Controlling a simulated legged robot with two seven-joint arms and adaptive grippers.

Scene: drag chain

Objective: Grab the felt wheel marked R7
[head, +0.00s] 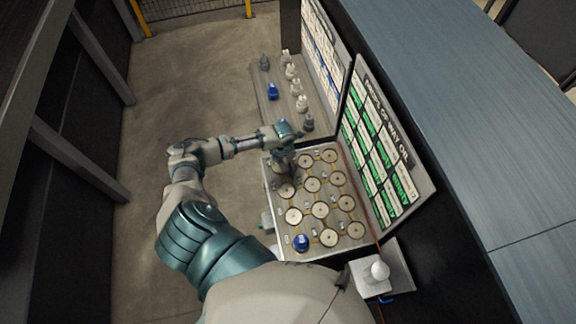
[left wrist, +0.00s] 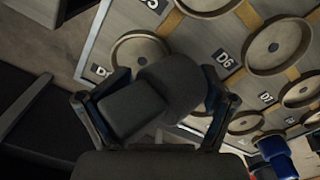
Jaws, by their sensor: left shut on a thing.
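My left gripper (head: 284,160) is over the upper left corner of the wooden board with round discs, in the head view. No R7 mark is legible in either view. My right gripper is not in view.
The board (head: 272,201) has several round recesses, with a label D6 (left wrist: 223,58) legible; a blue piece (head: 301,242) stands at its near corner. Several white, grey and blue pieces (head: 290,72) stand on a shelf behind. A green-marked panel (head: 378,150) rises at right.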

